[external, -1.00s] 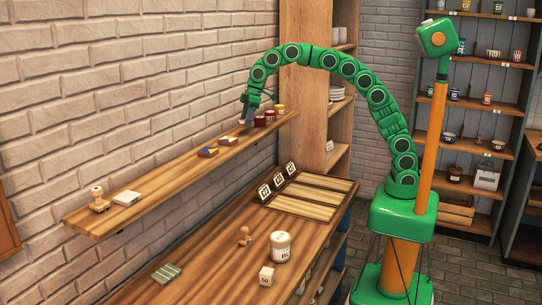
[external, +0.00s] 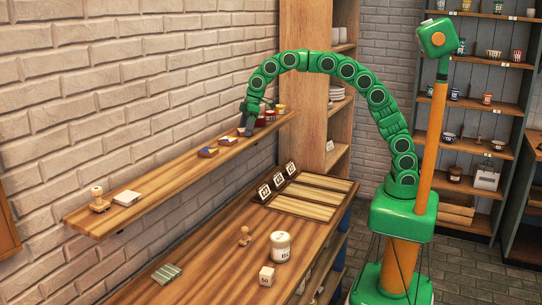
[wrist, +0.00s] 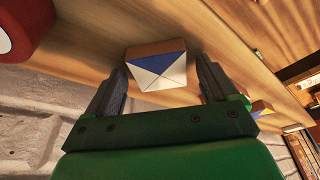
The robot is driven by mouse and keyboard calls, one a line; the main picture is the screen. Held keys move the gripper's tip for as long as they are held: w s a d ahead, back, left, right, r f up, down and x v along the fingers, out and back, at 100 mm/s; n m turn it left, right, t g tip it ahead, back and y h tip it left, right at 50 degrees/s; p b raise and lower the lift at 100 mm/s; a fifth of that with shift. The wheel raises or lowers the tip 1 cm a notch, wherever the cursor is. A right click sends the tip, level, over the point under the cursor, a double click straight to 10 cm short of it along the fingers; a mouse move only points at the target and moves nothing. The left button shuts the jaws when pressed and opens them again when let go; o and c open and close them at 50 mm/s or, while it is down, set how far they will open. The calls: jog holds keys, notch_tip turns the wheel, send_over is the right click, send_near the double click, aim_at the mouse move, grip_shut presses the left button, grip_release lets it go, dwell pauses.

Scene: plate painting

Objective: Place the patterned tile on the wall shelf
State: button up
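A patterned tile (wrist: 158,68) with blue and white triangles lies on the wooden wall shelf (external: 165,185), between my fingertips in the wrist view. My gripper (wrist: 160,80) is open around it, with a small gap at the right finger. In the external view my gripper (external: 243,131) is low over the shelf and largely hides this tile. Two other patterned tiles lie to its left on the shelf, one nearer (external: 208,152) and one beside my gripper (external: 228,141). Part of one also shows behind the right finger in the wrist view (wrist: 262,108).
Red and yellow cups (external: 270,116) stand just right of my gripper; a red one (wrist: 18,30) is close in the wrist view. The workbench (external: 200,275) below holds a jar (external: 280,246).

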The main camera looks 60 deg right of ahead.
jog(key=shift+r, duration=0.15)
jog(key=v, duration=1.2)
jog(key=shift+d, duration=0.1)
jog(key=s+d+f+m+g+h, duration=0.1)
jog(key=s+d+f+m, duration=0.15)
jog(key=s+d, duration=0.6)
jog(key=s+d+f+m+g, duration=0.1)
jog(key=s+d+f+m, duration=0.15)
jog(key=s+d, duration=0.6)
jog(key=s+d+f+m, duration=0.1)
jog(key=s+d+f, duration=0.2)
jog(key=s, duration=0.6)
jog(key=s+d+f+m+g+h, duration=0.1)
jog(key=s+d+f, duration=0.3)
jog(key=s, duration=0.6)
jog(key=s+d+f+m+g, duration=0.1)
jog(key=s+d+f+m, duration=0.1)
jog(key=s+f, duration=0.5)
jog(key=shift+s+d+f, duration=0.35)
jog(key=shift+s+d, duration=0.4)
jog(key=shift+s, duration=0.45)
